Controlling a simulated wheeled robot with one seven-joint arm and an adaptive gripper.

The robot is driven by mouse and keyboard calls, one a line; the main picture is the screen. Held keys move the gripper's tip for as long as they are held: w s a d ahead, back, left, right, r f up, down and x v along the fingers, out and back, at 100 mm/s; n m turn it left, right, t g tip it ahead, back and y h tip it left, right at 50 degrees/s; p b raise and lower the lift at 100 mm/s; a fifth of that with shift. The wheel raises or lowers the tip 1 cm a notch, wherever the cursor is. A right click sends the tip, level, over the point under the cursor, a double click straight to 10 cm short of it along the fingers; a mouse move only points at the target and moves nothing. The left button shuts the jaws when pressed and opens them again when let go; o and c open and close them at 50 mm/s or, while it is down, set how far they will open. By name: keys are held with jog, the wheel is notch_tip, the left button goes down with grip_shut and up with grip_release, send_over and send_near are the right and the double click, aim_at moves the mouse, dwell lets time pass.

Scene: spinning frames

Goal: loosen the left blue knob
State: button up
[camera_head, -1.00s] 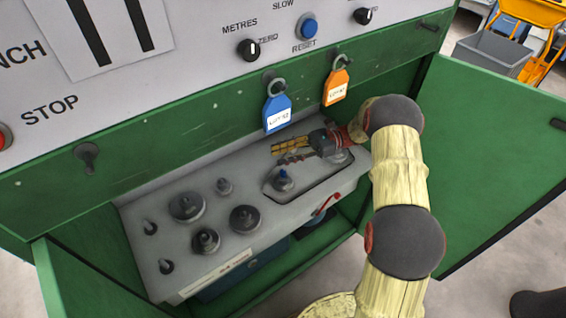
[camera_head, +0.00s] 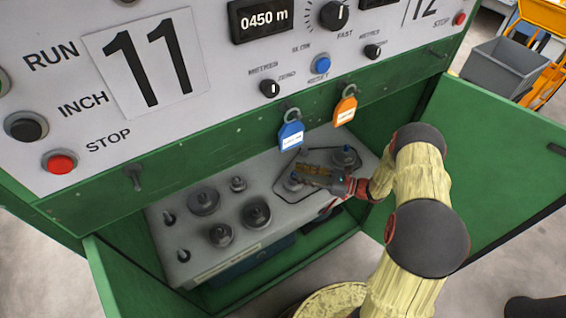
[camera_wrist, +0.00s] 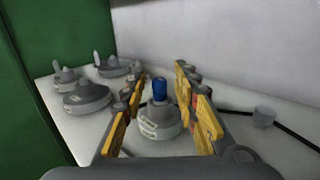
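The left blue knob (camera_head: 295,177) stands on a round grey base on the grey panel inside the green cabinet. A second blue-topped knob (camera_head: 345,149) stands farther right. My gripper (camera_head: 306,171) reaches in from the right, pointing left, with its fingers by the left knob. In the wrist view, the blue knob (camera_wrist: 159,88) on its labelled grey base (camera_wrist: 158,122) is upright, centred between my two yellow-padded fingers. My gripper (camera_wrist: 160,78) is open there, with a gap on each side of the knob. The fingers partly hide the left knob's surroundings in the head view.
Several grey round fittings (camera_head: 204,202) stand on the panel's left half. A blue tag (camera_head: 291,135) and an orange tag (camera_head: 345,109) hang above the panel. Open green doors (camera_head: 500,165) flank the cabinet. A thin black cable (camera_wrist: 275,123) runs right of the fingers.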

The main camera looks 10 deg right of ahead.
jog(key=shift+s+d+f+h, duration=0.1)
jog(key=shift+s+f+h, duration=0.1)
jog(key=shift+f+h, duration=0.1)
jog(key=shift+f+m+t, duration=0.2)
jog(key=shift+m+t, duration=0.1)
jog(key=b+x, duration=0.1)
jog(key=x, duration=0.6)
jog(key=shift+w+a+b, duration=0.15)
jog(key=shift+a+b, duration=0.2)
jog(key=shift+c, duration=0.7)
grip_shut()
